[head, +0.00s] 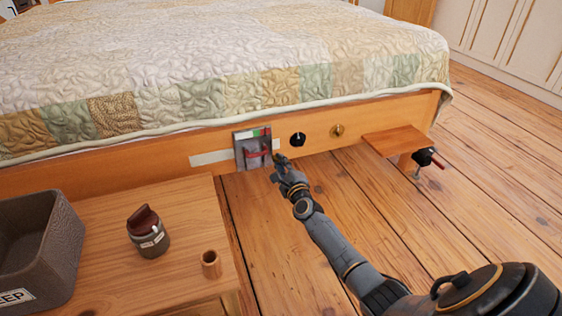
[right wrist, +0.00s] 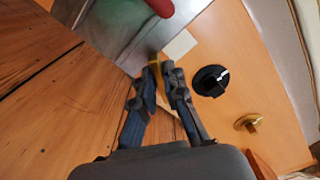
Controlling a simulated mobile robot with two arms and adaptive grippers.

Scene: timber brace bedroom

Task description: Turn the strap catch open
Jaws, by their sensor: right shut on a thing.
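A grey metal plate (head: 241,160) with red and green parts is mounted on the wooden bed frame. It also shows at the top of the right wrist view (right wrist: 118,35), with a green rounded part (right wrist: 118,12) and a red bar end (right wrist: 160,7). My right gripper (head: 279,160) is at the plate's right edge. In the right wrist view its fingertips (right wrist: 160,68) are close together on a small yellow piece (right wrist: 153,57) at the plate's edge. This piece looks like the strap catch, but its shape is mostly hidden by the fingers. My left gripper is out of view.
A black dial (head: 298,139) and a brass knob (head: 337,130) are on the frame right of the plate. A small wooden shelf (head: 395,139) with a clamp (head: 425,158) juts out further right. A grey bin (head: 62,240), a jar (head: 149,240) and a wooden cup (head: 210,264) stand front left.

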